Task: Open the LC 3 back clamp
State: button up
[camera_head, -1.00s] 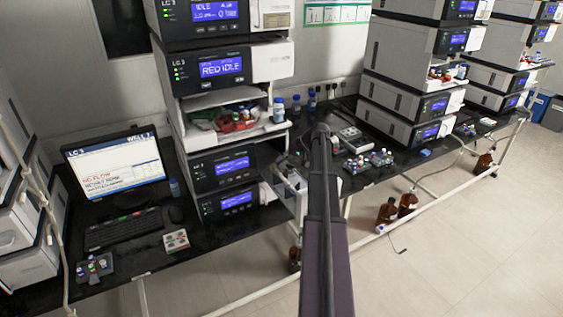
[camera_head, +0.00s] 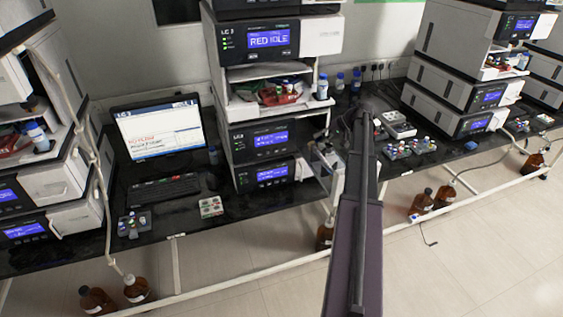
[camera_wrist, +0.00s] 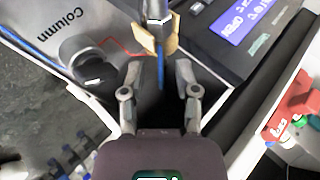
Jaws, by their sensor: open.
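The LC 3 stack (camera_head: 262,90) stands on the bench at the middle of the head view, with a lit "RED IDLE" display. An opened compartment door (camera_head: 325,162) sticks out at its lower right side. In the wrist view my gripper (camera_wrist: 158,74) is open, its fingertips spread apart. A tan clip-like piece (camera_wrist: 166,46), possibly the clamp, sits just beyond the fingertips around a metal rod (camera_wrist: 153,8). A blue tube (camera_wrist: 161,70) runs down from it between the fingers. I cannot tell whether this is the back clamp. In the head view my arm hides the gripper.
In the wrist view a panel marked "Column" (camera_wrist: 65,22) with a round grey part is close at left. A unit with an "OPEN" display (camera_wrist: 240,25) is close at right. A vial rack (camera_head: 410,148) stands on the bench to the right. Brown bottles (camera_head: 433,201) stand on the floor.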

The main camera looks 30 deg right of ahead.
jog(key=shift+a+r, duration=0.1)
jog(key=shift+r, duration=0.1)
